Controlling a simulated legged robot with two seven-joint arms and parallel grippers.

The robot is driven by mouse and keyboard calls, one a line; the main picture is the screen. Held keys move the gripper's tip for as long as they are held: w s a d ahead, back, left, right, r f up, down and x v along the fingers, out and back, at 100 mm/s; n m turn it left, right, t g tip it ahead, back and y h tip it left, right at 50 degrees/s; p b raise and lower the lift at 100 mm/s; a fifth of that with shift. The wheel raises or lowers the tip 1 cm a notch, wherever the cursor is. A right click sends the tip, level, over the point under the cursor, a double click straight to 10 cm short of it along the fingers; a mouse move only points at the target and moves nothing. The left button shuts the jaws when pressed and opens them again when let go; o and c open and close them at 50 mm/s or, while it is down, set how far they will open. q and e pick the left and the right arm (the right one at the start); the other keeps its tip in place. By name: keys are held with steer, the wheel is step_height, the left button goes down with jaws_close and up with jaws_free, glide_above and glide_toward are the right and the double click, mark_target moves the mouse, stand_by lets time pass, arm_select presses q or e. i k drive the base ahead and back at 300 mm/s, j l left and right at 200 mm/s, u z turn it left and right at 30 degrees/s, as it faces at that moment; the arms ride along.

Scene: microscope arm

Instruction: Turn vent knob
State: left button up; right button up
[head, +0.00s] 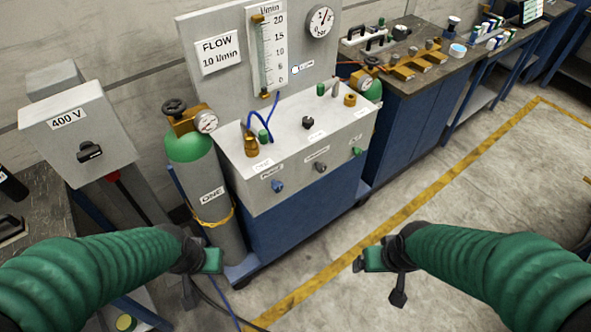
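The grey control panel box (250,180) stands in the middle of the head view. Its front face has a blue knob (277,186), a dark knob (320,167) and a green knob (357,151), each under a small label. A black knob (307,122) sits on its top. The labels are too small to read, so I cannot tell which knob is the vent knob. My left gripper (201,278) is low in front of the gas cylinder, its fingers apart and empty. My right gripper (382,276) is over the floor, right of the box, its fingers apart and empty. Neither touches a knob.
A green-topped gas cylinder (203,180) with a valve and gauge stands left of the box. A flow board (219,55) rises behind it. A 400 V switch box (80,135) is at left. A workbench (405,78) is at right. The floor at right is clear.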

mark_target(357, 153)
steer(key=i+l, duration=0.2)
steer(key=l, duration=0.15)
steer(key=i+l, duration=0.2)
steer(key=l, duration=0.15)
steer(key=i+l, duration=0.2)
steer(key=l, duration=0.15)
steer(key=i+l, duration=0.2)
steer(key=l, duration=0.15)
